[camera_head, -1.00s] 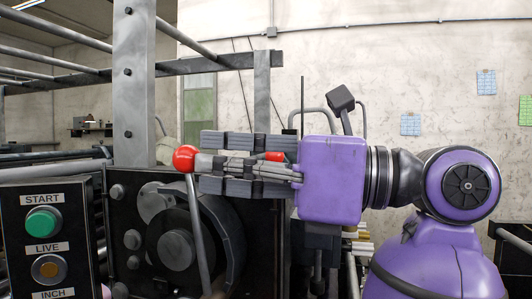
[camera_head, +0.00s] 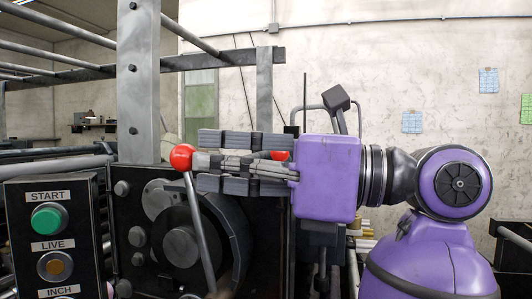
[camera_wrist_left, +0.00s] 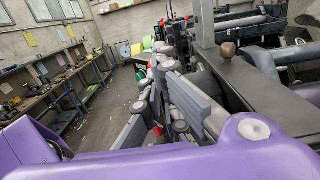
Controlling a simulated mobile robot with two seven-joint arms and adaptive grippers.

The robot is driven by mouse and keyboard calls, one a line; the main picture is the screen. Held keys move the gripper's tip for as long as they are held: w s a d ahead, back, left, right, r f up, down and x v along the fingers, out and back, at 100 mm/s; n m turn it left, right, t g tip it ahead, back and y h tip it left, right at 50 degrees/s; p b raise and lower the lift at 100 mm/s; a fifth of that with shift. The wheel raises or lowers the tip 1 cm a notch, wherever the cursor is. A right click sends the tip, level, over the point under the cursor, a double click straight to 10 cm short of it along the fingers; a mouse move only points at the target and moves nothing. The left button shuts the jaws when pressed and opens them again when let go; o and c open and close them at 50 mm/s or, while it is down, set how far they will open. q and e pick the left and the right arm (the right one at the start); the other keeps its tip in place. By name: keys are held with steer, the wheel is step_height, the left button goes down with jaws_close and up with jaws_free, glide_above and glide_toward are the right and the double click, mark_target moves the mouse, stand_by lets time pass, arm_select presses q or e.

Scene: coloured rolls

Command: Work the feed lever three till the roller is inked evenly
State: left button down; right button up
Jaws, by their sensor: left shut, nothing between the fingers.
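A feed lever, a grey rod (camera_head: 204,235) with a red ball knob (camera_head: 182,157), leans left in front of the black machine panel in the head view. My left gripper (camera_head: 199,162) lies level, its fingers pointing left. It is shut with nothing between its fingers. Its tips are right beside the knob and seem to touch it. A second red knob (camera_head: 280,155) shows partly behind the fingers. The gripper also shows in the left wrist view (camera_wrist_left: 165,85). No roller can be made out clearly as the inked one. My right gripper is not in view.
A control box (camera_head: 48,187) with a green START button (camera_head: 47,220) and an orange LIVE button (camera_head: 55,267) stands at the left. A metal post (camera_head: 138,80) rises behind the lever. Benches (camera_wrist_left: 45,85) line the wall in the wrist view.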

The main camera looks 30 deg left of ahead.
arm_select(q)
steer(key=w+v, duration=0.1)
steer(key=v, duration=1)
steer(key=shift+a, duration=0.15)
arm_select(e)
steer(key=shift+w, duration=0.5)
arm_select(q)
steer(key=shift+s+f, duration=0.15)
